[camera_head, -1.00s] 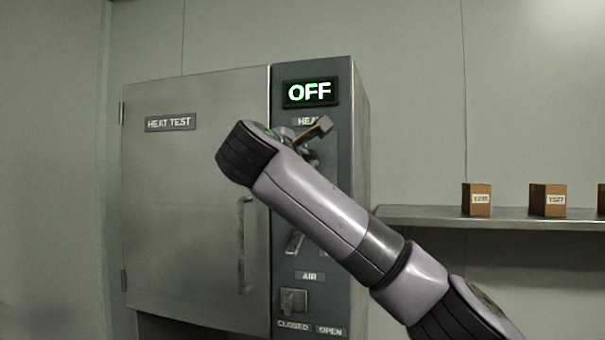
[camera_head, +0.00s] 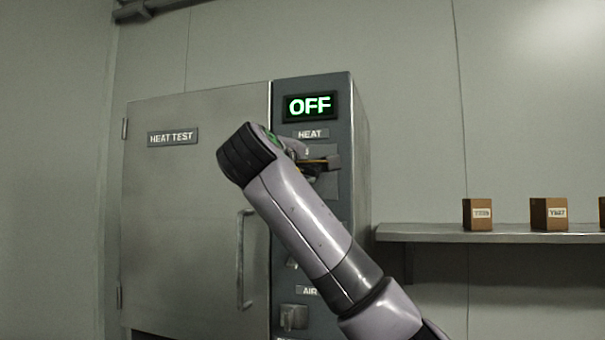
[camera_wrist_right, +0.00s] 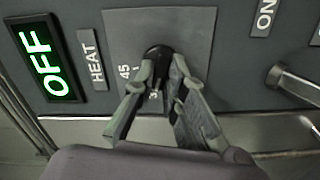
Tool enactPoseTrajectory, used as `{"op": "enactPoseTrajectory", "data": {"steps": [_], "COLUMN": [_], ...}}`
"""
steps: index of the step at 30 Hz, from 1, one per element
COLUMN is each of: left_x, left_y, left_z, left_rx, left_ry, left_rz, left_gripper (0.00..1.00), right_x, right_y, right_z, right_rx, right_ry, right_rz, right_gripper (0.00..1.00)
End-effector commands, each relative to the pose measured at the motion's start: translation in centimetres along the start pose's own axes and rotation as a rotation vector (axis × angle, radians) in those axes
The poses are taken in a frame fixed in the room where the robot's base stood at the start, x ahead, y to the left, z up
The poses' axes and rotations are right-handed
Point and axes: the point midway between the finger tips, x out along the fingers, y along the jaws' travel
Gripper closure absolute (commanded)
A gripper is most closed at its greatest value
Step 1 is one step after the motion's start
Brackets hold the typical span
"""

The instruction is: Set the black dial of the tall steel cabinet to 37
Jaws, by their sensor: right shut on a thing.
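The tall steel cabinet (camera_head: 190,220) stands ahead with its door shut and a dark control panel on its right side. Its green display (camera_head: 309,106) reads OFF. The black dial (camera_wrist_right: 157,53) sits on a grey plate beside the HEAT label in the right wrist view, with the marks 45 and a partly hidden 3 next to it. My right gripper (camera_wrist_right: 163,75) is shut on the dial, one finger on each side. In the head view my right gripper (camera_head: 318,166) is at the panel below HEAT, and my arm hides most of the dial. My left gripper is out of view.
A lever switch (camera_wrist_right: 290,80) and an ON label (camera_wrist_right: 264,17) are near the dial. The door handle (camera_head: 243,260) stands out left of the panel. An AIR switch (camera_head: 293,316) is lower down. A shelf (camera_head: 490,235) with brown boxes (camera_head: 548,214) is at the right.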

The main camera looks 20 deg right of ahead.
Motion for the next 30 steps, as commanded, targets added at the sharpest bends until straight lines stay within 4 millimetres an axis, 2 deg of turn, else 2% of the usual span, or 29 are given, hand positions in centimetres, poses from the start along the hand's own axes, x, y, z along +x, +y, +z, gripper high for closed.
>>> {"op": "enactPoseTrajectory", "data": {"steps": [12, 13, 21, 30], "left_x": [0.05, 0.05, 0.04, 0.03], "left_y": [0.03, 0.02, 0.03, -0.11], "left_z": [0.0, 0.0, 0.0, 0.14], "left_rx": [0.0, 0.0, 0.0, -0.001], "left_ry": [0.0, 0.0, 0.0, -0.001], "left_rz": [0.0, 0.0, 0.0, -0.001], "left_gripper": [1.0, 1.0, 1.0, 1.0], "right_x": [0.07, 0.07, 0.04, -0.11], "right_y": [-0.35, -0.35, -0.19, -0.07], "right_z": [0.01, 0.01, 0.0, -0.02], "right_rx": [0.002, 0.002, 0.003, 0.003], "right_ry": [-0.003, -0.003, -0.002, 0.0], "right_rz": [-0.007, -0.007, -0.004, -0.001], "right_gripper": [1.0, 0.86, 0.68, 0.68]}}
